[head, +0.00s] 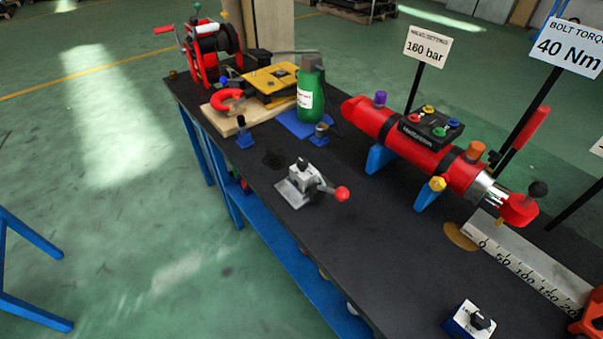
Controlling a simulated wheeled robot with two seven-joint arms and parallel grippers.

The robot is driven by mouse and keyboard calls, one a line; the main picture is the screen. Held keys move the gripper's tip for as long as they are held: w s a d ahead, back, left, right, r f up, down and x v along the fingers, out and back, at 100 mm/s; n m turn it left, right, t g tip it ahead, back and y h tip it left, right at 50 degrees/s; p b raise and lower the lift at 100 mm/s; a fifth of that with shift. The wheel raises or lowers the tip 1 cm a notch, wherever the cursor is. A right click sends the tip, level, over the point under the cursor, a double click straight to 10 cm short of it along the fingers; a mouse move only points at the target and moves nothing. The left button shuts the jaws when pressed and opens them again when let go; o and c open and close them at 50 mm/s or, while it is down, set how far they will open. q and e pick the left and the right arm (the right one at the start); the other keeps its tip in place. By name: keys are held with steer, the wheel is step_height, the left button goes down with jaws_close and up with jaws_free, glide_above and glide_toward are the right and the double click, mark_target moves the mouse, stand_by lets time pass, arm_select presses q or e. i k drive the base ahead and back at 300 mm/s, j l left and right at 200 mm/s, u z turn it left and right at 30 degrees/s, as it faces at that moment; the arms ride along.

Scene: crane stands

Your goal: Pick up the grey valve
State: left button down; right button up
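The grey valve (300,178) sits upright on the dark bench top, near its left long edge. It has a blocky metal body on a flat grey plate and a lever ending in a red ball knob (342,194) that points right. Nothing touches it, and it is fully visible. Neither of my grippers shows in the head view.
The bench (400,260) also holds a red cylinder (390,125) on blue supports, a green bottle (311,95), a red winch (212,50), a ruler (525,262) and a small blue-white box (468,320). The bench around the valve's front is clear.

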mark_target(305, 181)
steer(key=i+j+z, duration=0.1)
steer(key=j+z, duration=0.35)
steer(key=z, duration=0.3)
steer(key=j+z, duration=0.35)
steer(key=i+l, duration=0.05)
